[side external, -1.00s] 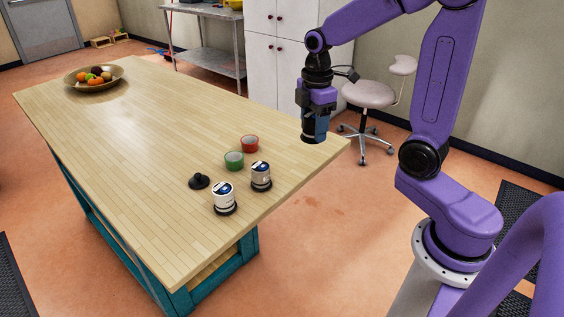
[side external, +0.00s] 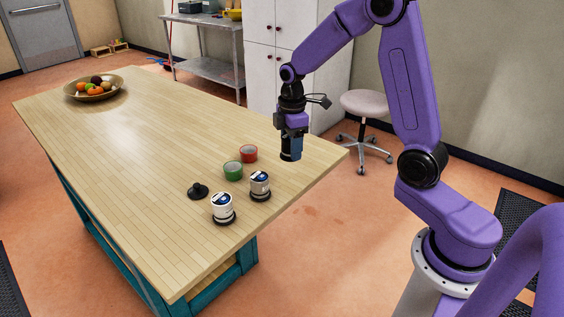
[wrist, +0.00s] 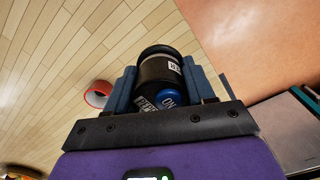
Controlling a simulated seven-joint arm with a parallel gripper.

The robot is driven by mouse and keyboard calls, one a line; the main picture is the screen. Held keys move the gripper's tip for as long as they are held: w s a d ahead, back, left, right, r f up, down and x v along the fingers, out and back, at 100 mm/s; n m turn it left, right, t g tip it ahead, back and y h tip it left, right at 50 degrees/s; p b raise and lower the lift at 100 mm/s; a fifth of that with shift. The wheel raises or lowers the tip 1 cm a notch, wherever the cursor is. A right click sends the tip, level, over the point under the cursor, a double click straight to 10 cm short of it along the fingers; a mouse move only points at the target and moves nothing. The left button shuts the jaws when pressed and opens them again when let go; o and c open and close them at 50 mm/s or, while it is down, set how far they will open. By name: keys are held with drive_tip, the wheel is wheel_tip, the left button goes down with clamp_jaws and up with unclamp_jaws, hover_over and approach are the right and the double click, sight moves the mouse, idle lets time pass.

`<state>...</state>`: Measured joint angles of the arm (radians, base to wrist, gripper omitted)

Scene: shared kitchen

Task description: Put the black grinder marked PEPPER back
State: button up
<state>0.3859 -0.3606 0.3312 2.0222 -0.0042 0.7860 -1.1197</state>
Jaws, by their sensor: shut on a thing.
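My gripper (side external: 291,156) is shut on a black cylindrical grinder (wrist: 160,69), which shows between the blue fingers in the wrist view. Pale lettering on the grinder is only partly visible, so I cannot read the whole word. A round blue patch with white letters shows below the grinder's black body. In the side view the fingers mostly hide the grinder. My gripper hangs over the near right end of the wooden table (side external: 140,150), right of the red ring. I cannot make out the gap between grinder and tabletop.
A fruit bowl (side external: 94,97) sits far left.

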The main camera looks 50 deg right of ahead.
drive_tip(key=w+f, duration=0.2)
drive_tip(key=f, duration=0.1)
drive_tip(key=w+f, duration=0.1)
drive_tip(key=shift+w+d+f, duration=0.15)
drive_tip(key=shift+w+d, duration=0.1)
drive_tip(key=shift+w+f, duration=0.1)
drive_tip(key=shift+f, duration=1.45)
drive_tip(key=shift+f, duration=0.15)
drive_tip(key=o, duration=1.4)
